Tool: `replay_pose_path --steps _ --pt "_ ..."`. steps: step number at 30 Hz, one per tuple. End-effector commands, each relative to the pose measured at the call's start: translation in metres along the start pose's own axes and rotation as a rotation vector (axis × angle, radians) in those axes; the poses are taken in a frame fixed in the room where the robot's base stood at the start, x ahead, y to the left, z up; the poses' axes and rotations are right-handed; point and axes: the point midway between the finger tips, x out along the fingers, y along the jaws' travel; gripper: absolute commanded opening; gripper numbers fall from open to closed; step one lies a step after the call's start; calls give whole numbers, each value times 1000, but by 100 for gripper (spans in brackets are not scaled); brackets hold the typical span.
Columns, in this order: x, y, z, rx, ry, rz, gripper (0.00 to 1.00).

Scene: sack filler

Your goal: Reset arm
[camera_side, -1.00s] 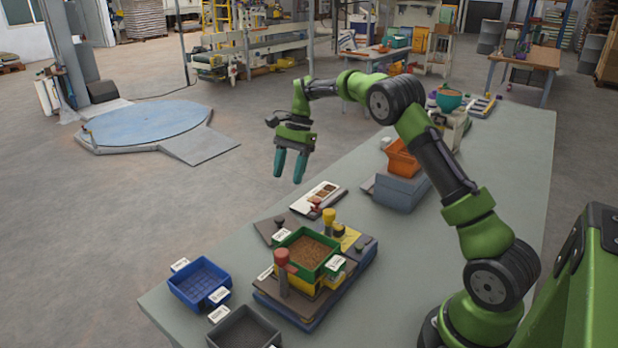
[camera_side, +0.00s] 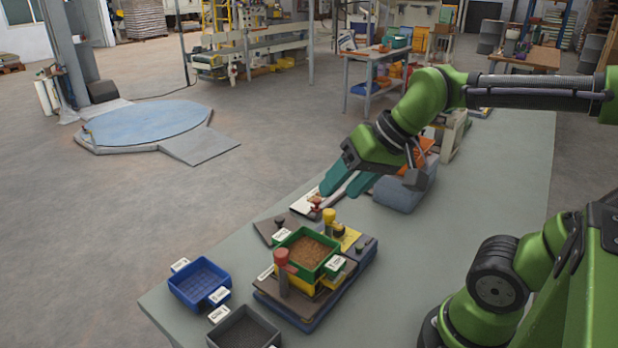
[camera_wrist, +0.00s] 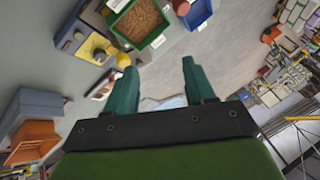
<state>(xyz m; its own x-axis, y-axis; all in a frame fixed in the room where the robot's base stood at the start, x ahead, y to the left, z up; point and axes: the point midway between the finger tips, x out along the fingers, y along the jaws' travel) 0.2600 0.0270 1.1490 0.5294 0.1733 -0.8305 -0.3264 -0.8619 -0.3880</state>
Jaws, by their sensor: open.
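My gripper (camera_side: 346,180) has two teal fingers and is open and empty. In the side view it is tilted and appears above the middle of the table (camera_side: 480,220), in front of the orange bin (camera_side: 428,148) and the grey-blue box under it (camera_side: 398,196). In the wrist view the gripper (camera_wrist: 156,85) shows its two fingers well apart with nothing between them. The green tray of brown grains (camera_side: 307,250) sits on the fixture nearer the camera; it also shows in the wrist view (camera_wrist: 138,20).
A blue bin (camera_side: 200,284) and a dark grey bin (camera_side: 243,330) stand at the table's near left. A red-topped post (camera_side: 282,265) and a yellow knob (camera_side: 329,216) rise from the fixture. The right part of the tabletop is clear.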

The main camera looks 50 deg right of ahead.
Motion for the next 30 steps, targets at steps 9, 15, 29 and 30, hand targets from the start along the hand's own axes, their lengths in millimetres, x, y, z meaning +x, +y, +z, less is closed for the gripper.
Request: replay_pose_path --steps 9,15,29,30 --pt "0 9 28 -113 64 -20 54" --pt "0 8 27 -110 63 -20 54" --pt "0 8 27 -108 63 -20 54" --pt "0 8 27 -108 63 -20 54"
